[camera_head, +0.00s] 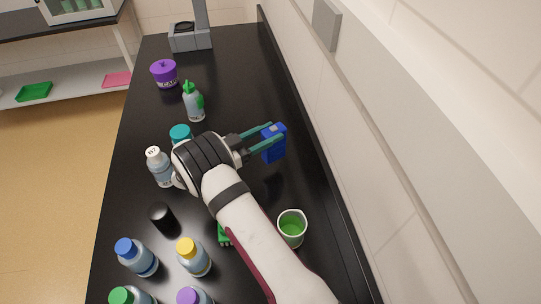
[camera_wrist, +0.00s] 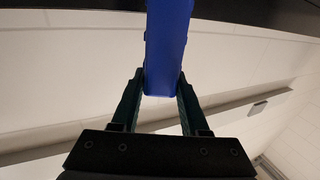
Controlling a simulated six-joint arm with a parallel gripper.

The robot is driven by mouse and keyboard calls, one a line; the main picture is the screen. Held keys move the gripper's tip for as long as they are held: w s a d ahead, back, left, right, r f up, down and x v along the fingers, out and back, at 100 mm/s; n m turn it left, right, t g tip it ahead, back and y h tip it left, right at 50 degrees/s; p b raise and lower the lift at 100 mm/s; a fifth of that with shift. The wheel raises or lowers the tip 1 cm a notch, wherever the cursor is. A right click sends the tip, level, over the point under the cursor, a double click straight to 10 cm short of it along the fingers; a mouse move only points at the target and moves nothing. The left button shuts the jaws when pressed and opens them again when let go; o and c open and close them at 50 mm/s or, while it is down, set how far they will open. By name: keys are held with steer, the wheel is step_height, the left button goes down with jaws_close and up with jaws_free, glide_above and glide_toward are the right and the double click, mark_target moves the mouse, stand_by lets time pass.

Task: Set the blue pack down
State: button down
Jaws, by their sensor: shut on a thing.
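The blue pack (camera_head: 272,148) is a small upright box with a darker patch on its face, near the right side of the black bench. My gripper (camera_head: 265,140) is shut on it, with one green finger on each side. In the wrist view the blue pack (camera_wrist: 167,48) stands up between the two dark green fingers of my gripper (camera_wrist: 160,92). I cannot tell for sure whether the pack's lower edge touches the bench.
The black bench (camera_head: 228,70) is clear behind the pack. A wall runs along the right.

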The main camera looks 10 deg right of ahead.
step_height(320, 180, down, 5)
steer(key=shift+f, duration=0.2)
steer(key=shift+f, duration=0.2)
steer(key=shift+c, duration=2)
jaws_free()
